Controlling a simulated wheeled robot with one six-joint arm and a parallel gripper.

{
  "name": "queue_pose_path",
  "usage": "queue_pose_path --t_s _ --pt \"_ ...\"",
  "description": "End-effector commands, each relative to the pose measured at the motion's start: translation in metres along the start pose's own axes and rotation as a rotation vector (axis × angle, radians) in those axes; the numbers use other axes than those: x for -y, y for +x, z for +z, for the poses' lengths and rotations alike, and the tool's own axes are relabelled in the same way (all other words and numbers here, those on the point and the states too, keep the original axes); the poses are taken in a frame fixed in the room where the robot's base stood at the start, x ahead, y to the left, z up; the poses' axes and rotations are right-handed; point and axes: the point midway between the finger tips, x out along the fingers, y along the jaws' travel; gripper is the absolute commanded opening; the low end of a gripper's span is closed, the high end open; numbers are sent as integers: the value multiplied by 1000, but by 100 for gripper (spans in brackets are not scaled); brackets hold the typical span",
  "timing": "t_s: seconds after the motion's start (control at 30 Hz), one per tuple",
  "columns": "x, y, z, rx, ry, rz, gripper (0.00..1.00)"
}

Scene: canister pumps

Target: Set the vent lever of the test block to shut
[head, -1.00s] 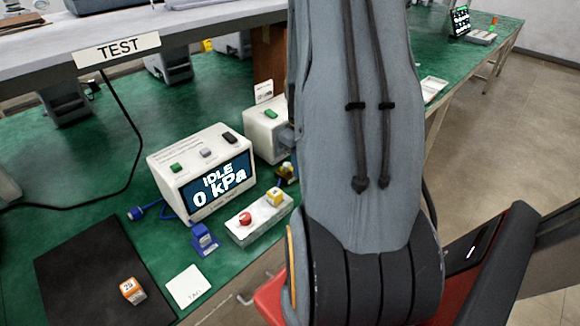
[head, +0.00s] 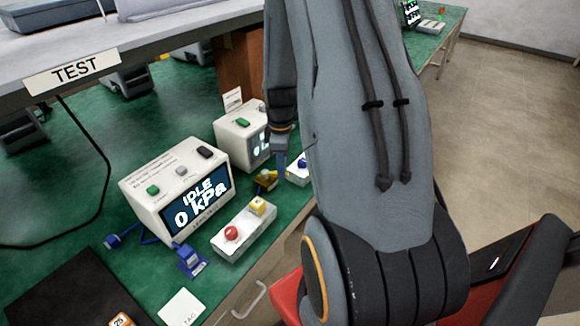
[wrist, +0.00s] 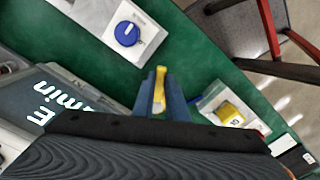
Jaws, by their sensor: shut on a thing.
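The test block (head: 268,183) is a small brass-coloured piece on the green bench, in the head view just behind the white box with red and yellow buttons. Its vent lever (wrist: 159,88) is a narrow yellow bar in the wrist view. My gripper (wrist: 166,92) has blue fingers on both sides of the lever and is shut on it. In the head view my gripper (head: 281,160) points down over the block. The fingers and wrist hide most of the block in the wrist view, and I cannot tell the lever's setting.
A white tester (head: 178,190) reads IDLE 0 kPa. A second white unit (head: 232,140) stands behind it. A button box (head: 243,232) stands close in front of the block, and a blue-knob box (head: 299,170) to its right. A blue clip piece (head: 190,260) and a white tag (head: 182,307) lie nearer.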

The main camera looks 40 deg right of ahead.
Motion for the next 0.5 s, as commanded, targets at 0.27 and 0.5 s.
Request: queue_pose_path --t_s 0.27,0.5 --pt "-1 -1 -4 -2 -17 4 0" --pt "-1 -1 -4 -2 -15 4 26"
